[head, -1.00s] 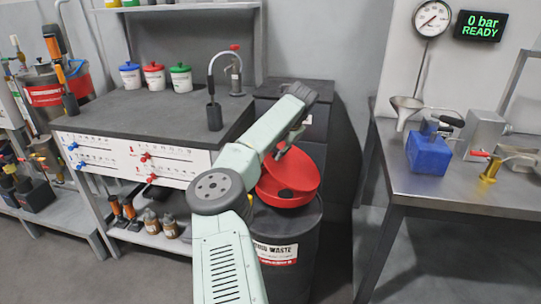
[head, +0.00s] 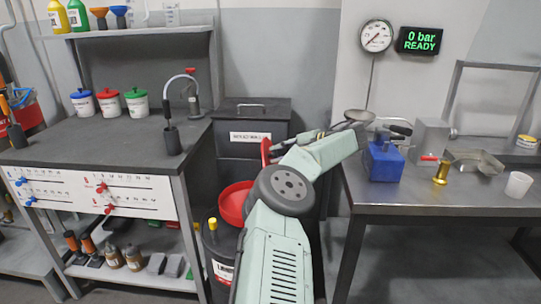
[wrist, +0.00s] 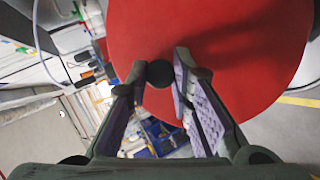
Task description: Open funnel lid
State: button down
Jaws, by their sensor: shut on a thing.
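The red funnel (head: 234,203) sits on top of the black waste drum (head: 209,262) in the head view, partly behind my arm. Its red lid (head: 265,152) stands raised, seen nearly edge-on beside my arm. In the wrist view the red lid (wrist: 235,50) fills the upper middle as a wide disc. My gripper (wrist: 160,70) is shut on the lid's black knob (wrist: 159,74), with a finger on each side.
A dark workbench (head: 100,148) with lidded tubs is on the left. A metal table (head: 450,195) with a blue block (head: 384,162) and fittings is on the right, close to my arm. A black cabinet (head: 252,110) stands behind the drum.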

jog(key=shift+d+r, duration=0.1)
jog(key=shift+d, duration=0.3)
jog(key=shift+y, duration=0.3)
jog(key=c, duration=1.4)
grip_release()
notch_tip(320, 180, up, 10)
jog(key=shift+f, duration=0.1)
